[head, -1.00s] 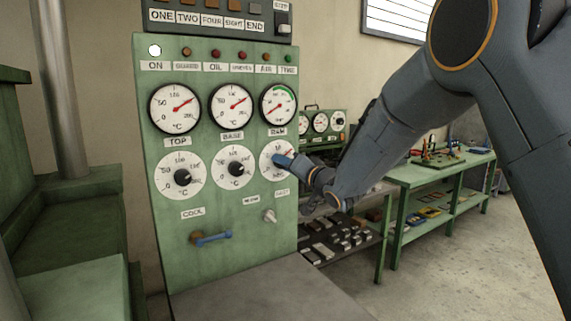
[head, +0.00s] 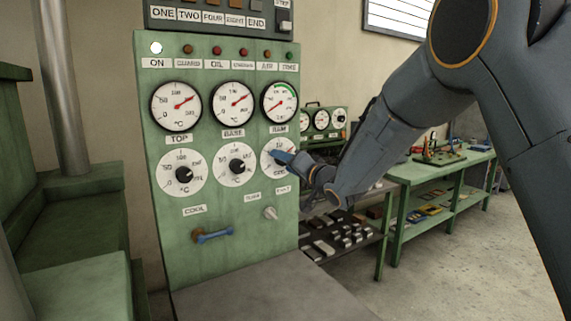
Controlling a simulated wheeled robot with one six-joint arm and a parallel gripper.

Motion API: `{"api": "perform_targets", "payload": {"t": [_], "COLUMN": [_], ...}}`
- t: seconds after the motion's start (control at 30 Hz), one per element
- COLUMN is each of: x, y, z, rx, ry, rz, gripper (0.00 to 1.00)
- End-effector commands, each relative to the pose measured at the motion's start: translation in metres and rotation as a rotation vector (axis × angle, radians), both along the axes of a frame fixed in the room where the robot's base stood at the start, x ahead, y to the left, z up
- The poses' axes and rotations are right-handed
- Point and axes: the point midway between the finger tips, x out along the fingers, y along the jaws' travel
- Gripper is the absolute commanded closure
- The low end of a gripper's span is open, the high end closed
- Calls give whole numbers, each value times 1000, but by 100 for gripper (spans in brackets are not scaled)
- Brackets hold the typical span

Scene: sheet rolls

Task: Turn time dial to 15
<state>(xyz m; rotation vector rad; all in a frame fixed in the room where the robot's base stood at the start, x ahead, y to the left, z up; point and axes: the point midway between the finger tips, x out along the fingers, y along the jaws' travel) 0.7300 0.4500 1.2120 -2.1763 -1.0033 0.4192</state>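The green control panel (head: 225,190) carries two rows of round white dials. My gripper (head: 280,156) reaches in from the right, with its blue fingers at the face of the lower right dial (head: 267,149). The fingers cover this dial's centre and much of its right side, so its knob and setting are hidden. I cannot tell whether they touch or grip the knob, or whether they are open or shut. The small labels under the lower row are too blurred to read surely.
Three gauges stand above, including the upper right gauge (head: 279,102). A small grey knob (head: 270,213) and a blue-handled lever (head: 213,236) sit lower on the panel. A grey ledge (head: 260,290) juts out below. A green workbench (head: 440,177) stands at the right.

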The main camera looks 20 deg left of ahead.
Motion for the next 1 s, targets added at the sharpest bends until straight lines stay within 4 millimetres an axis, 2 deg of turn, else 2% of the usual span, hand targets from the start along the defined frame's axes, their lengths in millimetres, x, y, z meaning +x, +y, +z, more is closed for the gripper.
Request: {"api": "perform_targets", "payload": {"t": [0.17,0.6,1.0], "x": [-4,-45,-52], "y": [-6,-52,-58], "z": [1,-1,0], "rx": [2,0,0], "ry": [-1,0,0], "rz": [-1,0,1], "gripper": [49,49,49]}}
